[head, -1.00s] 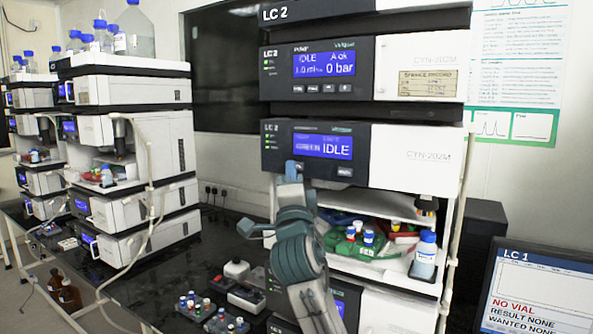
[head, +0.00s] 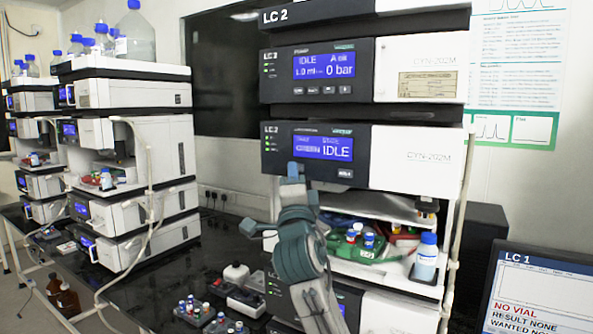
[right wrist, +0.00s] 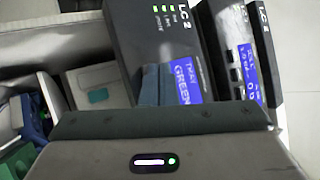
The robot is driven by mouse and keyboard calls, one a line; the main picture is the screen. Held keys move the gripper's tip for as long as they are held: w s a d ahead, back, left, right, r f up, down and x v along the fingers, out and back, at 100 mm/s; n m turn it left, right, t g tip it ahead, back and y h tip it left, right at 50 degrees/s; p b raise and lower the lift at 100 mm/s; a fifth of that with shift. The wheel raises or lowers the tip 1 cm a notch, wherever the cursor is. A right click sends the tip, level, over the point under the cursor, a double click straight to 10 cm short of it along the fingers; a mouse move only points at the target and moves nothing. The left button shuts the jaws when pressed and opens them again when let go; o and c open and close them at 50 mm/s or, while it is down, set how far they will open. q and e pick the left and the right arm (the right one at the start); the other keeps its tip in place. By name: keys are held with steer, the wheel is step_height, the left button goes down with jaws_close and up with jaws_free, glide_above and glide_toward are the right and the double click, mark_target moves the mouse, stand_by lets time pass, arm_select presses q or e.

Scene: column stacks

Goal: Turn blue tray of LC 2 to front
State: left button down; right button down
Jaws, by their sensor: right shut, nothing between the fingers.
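The LC 2 stack stands at centre right in the head view. Its tray module (head: 409,157) has a blue display (head: 322,146) reading GREEN and IDLE. Below it, in the open bay, a green tray (head: 366,252) with several vials faces front. A blue part (right wrist: 33,112), which may be the blue tray, shows beside green at the left of the right wrist view. The rest of it is hidden. My right gripper (head: 293,172) is shut and empty, its tips at the module's dark front panel, just left of and below the display; contact is unclear. My left gripper is not in view.
A blue-capped bottle (head: 426,258) stands at the right of the bay. Racks with vials (head: 195,309) lie on the black bench below left. Another instrument stack (head: 130,150) stands at left, and an LC 1 monitor (head: 535,295) is at lower right.

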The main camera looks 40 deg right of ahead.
steer(key=shift+d, duration=0.15)
stand_by(0.4)
steer(key=shift+s+a+b, duration=0.25)
steer(key=shift+a+b, duration=0.05)
steer(key=shift+a, duration=0.5)
steer(key=shift+s+a, duration=0.35)
steer(key=shift+a, duration=0.4)
steer(key=shift+s+a, duration=0.3)
steer(key=shift+a, duration=0.5)
steer(key=shift+s+a, duration=0.35)
steer(key=shift+a, duration=0.4)
